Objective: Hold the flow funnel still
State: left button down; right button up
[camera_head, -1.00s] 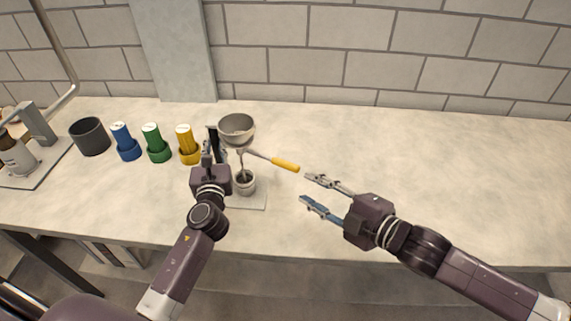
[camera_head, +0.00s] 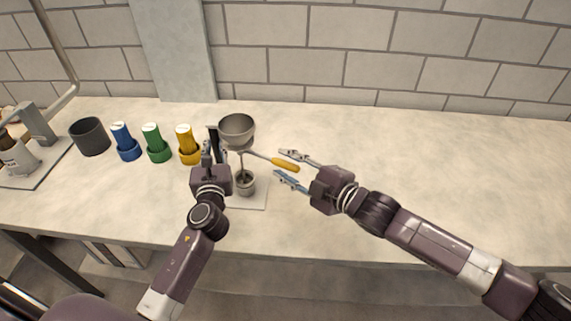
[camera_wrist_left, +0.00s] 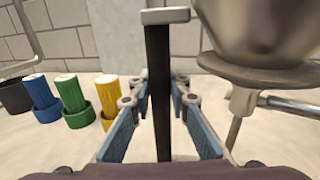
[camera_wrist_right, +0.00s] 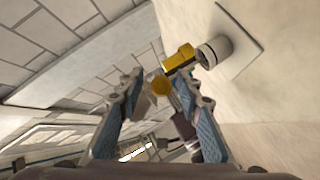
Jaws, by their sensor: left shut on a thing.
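The grey metal flow funnel (camera_head: 237,129) stands above a small metal cup (camera_head: 245,183) on a white base plate (camera_head: 252,202). A black upright post (camera_wrist_left: 160,95) is beside the funnel. My left gripper (camera_head: 215,152) is shut on this post; the left wrist view shows the post between its fingers, with the funnel (camera_wrist_left: 258,35) to the right. A rod with a yellow handle (camera_head: 285,164) extends right below the funnel. My right gripper (camera_head: 279,163) is open, its fingertips around the handle's end. The yellow handle end (camera_wrist_right: 160,85) also shows between its fingers in the right wrist view.
Yellow (camera_head: 188,145), green (camera_head: 155,143) and blue (camera_head: 125,142) capped bottles stand in a row left of the funnel. A dark grey cup (camera_head: 90,138) is further left. The table (camera_head: 430,160) is clear on the right.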

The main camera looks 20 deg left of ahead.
jog(key=shift+w+a, duration=0.15)
jog(key=shift+a, duration=0.05)
grip_shut()
jog(key=shift+f, duration=0.1)
